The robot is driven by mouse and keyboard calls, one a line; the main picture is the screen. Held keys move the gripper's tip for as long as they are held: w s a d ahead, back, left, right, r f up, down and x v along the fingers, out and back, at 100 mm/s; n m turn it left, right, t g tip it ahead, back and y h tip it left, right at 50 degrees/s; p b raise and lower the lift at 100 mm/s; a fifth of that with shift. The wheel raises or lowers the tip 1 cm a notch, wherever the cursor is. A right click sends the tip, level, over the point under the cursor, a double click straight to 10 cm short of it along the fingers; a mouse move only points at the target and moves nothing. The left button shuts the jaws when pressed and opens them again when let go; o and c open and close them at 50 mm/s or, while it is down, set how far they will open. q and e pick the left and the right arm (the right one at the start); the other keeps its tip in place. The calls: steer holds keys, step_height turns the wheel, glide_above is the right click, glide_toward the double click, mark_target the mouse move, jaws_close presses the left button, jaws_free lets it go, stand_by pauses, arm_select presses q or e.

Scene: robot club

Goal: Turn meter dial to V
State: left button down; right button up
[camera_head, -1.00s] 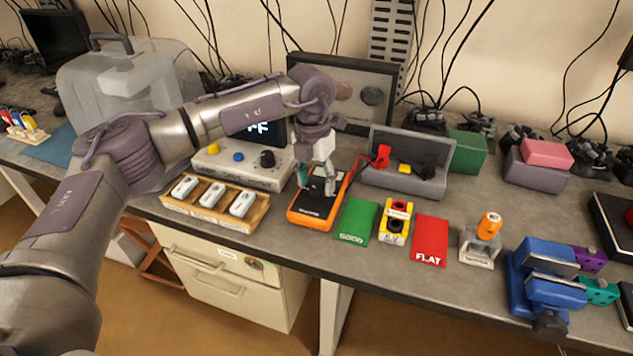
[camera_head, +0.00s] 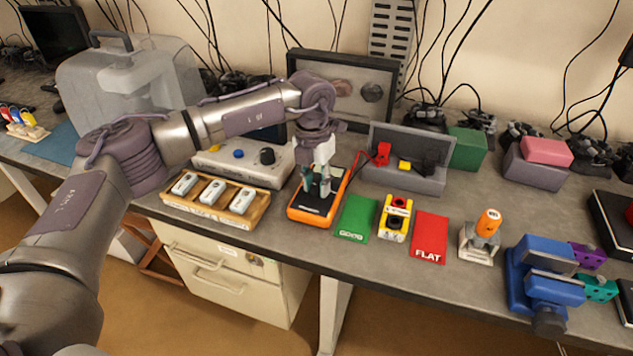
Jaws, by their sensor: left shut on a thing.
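The orange meter (camera_head: 312,212) with a black face lies on the grey bench near its front edge. My left gripper (camera_head: 318,190) comes down from above onto the meter's face. Its fingers are shut on the meter's dial, which they mostly hide. The dial's pointer and the V mark cannot be read from here. My right gripper is not in view.
A wooden tray (camera_head: 164,199) with several white devices stands left of the meter. A green GOOD mat (camera_head: 356,219), a yellow block (camera_head: 394,220) and a red FLAT mat (camera_head: 430,238) lie to the right. A grey bin (camera_head: 400,178) stands behind.

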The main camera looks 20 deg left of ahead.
mark_target(316, 183)
arm_select(q)
steer(key=m+b, duration=0.2)
steer(key=m, duration=0.1)
steer(key=shift+f+m, duration=0.1)
steer(key=shift+m, duration=0.3)
steer(key=m+b, duration=0.1)
steer(key=m, duration=0.3)
steer(key=shift+w+m+b, duration=0.1)
steer(key=shift+m+b, duration=0.3)
steer(key=c, duration=0.8)
jaws_free()
steer(key=r, duration=1.2)
steer(key=shift+w+a+r, duration=0.15)
steer(key=shift+w+a, duration=0.05)
steer(key=shift+w, duration=0.05)
